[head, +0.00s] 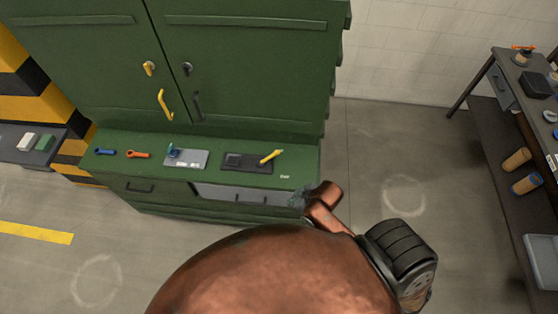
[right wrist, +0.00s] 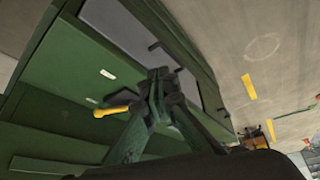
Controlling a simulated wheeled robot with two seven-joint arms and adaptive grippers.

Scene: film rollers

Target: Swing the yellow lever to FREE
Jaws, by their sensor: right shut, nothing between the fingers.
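The yellow lever (head: 270,156) sits on a dark plate (head: 236,167) on the green cabinet's ledge. It tilts up to the right in the head view. A small white label (head: 285,177) lies on the ledge right of the plate, too small to read. My right gripper (head: 300,198) is at the ledge's front right corner, to the right of and nearer than the lever. In the right wrist view my right gripper (right wrist: 158,80) is shut and empty. There the yellow lever (right wrist: 114,110) shows left of the fingers, its end partly hidden; contact cannot be told. My left gripper is not seen.
A blue handle (head: 105,152), an orange handle (head: 138,154) and a grey plate with a blue part (head: 187,159) share the ledge. A workbench (head: 510,110) stands far right, with free floor between.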

